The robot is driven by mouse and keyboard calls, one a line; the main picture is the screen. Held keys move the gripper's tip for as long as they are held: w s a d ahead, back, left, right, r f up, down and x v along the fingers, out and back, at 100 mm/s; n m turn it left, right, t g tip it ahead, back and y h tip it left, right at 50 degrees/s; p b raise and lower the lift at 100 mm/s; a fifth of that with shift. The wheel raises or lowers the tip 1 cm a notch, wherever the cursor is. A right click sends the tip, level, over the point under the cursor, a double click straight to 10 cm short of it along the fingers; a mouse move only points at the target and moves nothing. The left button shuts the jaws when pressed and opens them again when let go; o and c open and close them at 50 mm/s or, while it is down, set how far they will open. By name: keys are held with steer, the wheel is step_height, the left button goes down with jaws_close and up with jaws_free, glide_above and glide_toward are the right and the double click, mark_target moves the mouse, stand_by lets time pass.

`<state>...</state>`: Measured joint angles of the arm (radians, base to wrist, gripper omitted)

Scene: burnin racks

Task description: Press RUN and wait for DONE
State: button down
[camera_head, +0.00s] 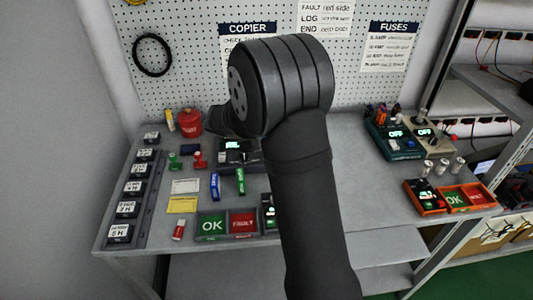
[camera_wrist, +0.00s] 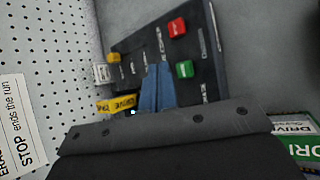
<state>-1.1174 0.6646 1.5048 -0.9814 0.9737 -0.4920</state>
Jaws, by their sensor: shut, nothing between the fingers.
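In the wrist view a dark device panel (camera_wrist: 205,92) carries a green button (camera_wrist: 185,69) and a red button (camera_wrist: 176,27). The small labels beside them are too blurred to read, so I cannot tell which is RUN. My gripper (camera_wrist: 159,66) shows as two blue fingers, shut together and empty, over the panel just left of the green button. I cannot tell whether the fingertips touch the panel. In the head view a dark device with a lit display (camera_head: 233,145) stands under the COPIER sign, partly hidden by my arm; its text is unreadable.
The wrist view shows a yellow label (camera_wrist: 118,105) and a small yellow part (camera_wrist: 113,57). In the head view, green OK (camera_head: 212,224) and red FAULT (camera_head: 243,222) trays lie at the front. A red can (camera_head: 190,122) stands at the back. Two devices reading OFF (camera_head: 396,134) stand right.

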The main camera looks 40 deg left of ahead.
steer(key=shift+f, duration=1.05)
steer(key=shift+f, duration=0.15)
stand_by(1.2)
steer(key=shift+f, duration=0.25)
steer(key=shift+f, duration=0.45)
stand_by(0.6)
steer(key=shift+r, duration=0.9)
steer(key=shift+r, duration=2.5)
steer(key=shift+f, duration=0.1)
